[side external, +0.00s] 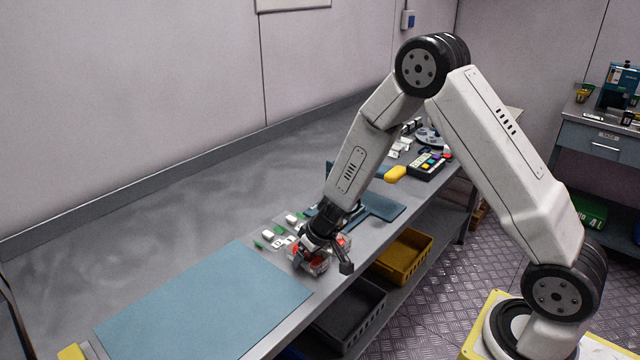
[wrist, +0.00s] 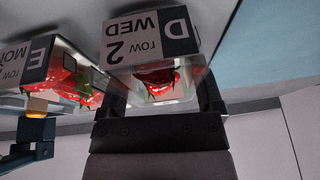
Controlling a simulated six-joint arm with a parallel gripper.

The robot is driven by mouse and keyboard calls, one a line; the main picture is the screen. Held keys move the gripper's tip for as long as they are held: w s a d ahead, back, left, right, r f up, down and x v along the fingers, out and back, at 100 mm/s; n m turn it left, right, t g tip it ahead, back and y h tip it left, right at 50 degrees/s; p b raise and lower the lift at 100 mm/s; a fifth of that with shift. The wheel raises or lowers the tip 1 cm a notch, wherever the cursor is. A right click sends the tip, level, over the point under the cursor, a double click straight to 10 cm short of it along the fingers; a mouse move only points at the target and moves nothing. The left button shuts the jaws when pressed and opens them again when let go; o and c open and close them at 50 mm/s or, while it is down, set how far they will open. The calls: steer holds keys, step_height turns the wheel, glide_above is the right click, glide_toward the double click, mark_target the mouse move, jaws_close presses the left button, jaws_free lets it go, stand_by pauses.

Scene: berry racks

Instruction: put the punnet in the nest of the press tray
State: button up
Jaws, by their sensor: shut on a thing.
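A clear punnet of red strawberries (wrist: 160,78) with a white and grey label reading D, WED, row 2 sits between the fingers of my gripper (wrist: 160,98) in the wrist view. The fingers are shut on its sides. In the side external view my gripper (side external: 318,244) points down at the bench near its front edge, and the red of the punnet (side external: 316,264) shows under it. A second strawberry punnet (wrist: 62,78), its label starting E, MO, is close on the left in the wrist view. I cannot make out the press tray's nest; the arm hides part of that area.
A blue mat (side external: 205,305) lies clear on the bench to the left. Small white and green pieces (side external: 268,236) lie beside my gripper. A blue flat piece (side external: 380,207), a yellow object (side external: 395,174) and a button box (side external: 428,165) are farther along. Yellow (side external: 403,256) and grey bins (side external: 350,312) sit below.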

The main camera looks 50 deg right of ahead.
steer(key=shift+r, duration=0.35)
step_height(320, 180, up, 10)
stand_by(1.4)
stand_by(0.5)
steer(key=s+d+r, duration=0.2)
steer(key=s+d, duration=0.1)
steer(key=d, duration=0.5)
steer(key=s+d+r, duration=0.2)
steer(key=s+d, duration=0.1)
steer(key=d, duration=0.5)
steer(key=shift+s+d, duration=0.3)
steer(key=shift+d, duration=0.1)
steer(key=shift+w, duration=0.1)
